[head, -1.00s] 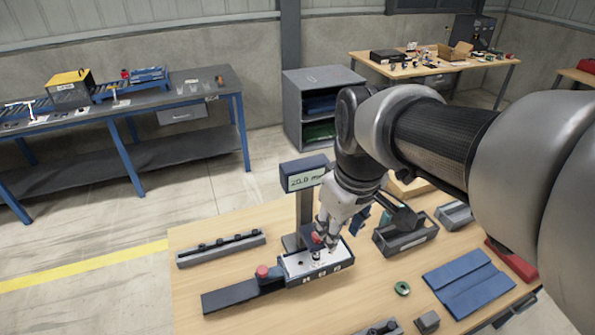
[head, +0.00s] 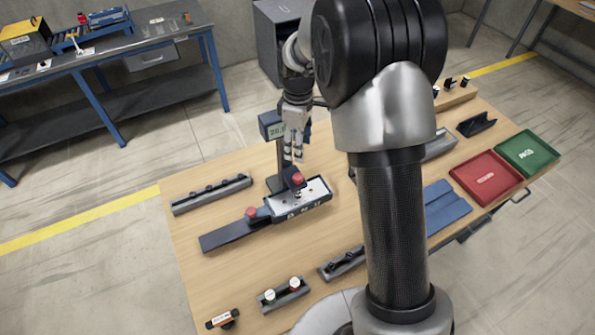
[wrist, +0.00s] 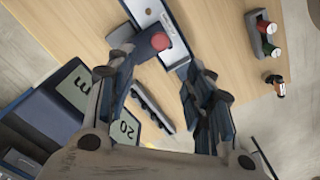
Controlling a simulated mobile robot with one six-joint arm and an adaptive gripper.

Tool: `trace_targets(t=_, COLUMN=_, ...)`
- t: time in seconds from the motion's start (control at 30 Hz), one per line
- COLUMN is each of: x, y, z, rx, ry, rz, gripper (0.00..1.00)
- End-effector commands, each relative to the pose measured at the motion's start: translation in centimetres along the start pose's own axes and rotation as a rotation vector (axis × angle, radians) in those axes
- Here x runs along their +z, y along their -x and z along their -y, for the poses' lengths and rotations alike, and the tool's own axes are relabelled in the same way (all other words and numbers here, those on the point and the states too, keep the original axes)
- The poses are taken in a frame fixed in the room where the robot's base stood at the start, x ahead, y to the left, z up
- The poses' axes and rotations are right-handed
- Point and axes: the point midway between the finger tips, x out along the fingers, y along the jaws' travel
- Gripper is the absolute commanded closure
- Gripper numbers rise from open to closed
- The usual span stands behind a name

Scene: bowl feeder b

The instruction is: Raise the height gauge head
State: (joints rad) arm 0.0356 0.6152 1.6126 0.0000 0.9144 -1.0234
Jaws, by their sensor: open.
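The height gauge has a dark column (head: 283,160) with a display (head: 274,127) at its top, partly hidden by my gripper. The gauge head (head: 292,174) is a small dark blue block with a red knob (head: 297,180), low over a pale plate (head: 313,192). In the wrist view the head's red knob (wrist: 161,41) lies beyond my fingertips, toward the top. My gripper (head: 296,154) is open and empty, pointing down above the knob and apart from it. Its two fingers (wrist: 152,85) are spread wide in the wrist view. The display's digits show only in part.
A dark bar with another red knob (head: 251,213) extends left of the plate. A grey rail (head: 212,193) lies behind it. A holder with capped pieces (head: 284,294) stands in front. Red (head: 486,177) and green (head: 530,152) trays are at right. My arm hides part of the table.

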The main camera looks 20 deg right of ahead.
Motion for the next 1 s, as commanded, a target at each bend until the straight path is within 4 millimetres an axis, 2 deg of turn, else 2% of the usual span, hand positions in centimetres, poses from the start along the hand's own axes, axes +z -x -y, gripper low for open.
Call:
trace_targets(t=0.03, x=0.1, y=-1.4, z=0.1, rx=-0.005, ry=0.0, rz=0.003, gripper=0.52)
trace_targets(t=0.3, x=0.1, y=-7.3, z=0.1, rx=-0.004, ry=-0.001, rz=0.003, gripper=0.52)
trace_targets(t=0.5, x=0.1, y=-10.9, z=0.1, rx=-0.003, ry=-0.001, rz=0.002, gripper=0.52)
trace_targets(t=0.7, x=0.0, y=-12.8, z=0.0, rx=0.0, ry=-0.001, rz=0.0, gripper=0.52)
trace_targets(t=1.0, x=0.0, y=-13.2, z=0.0, rx=0.001, ry=-0.001, rz=0.0, gripper=0.52)
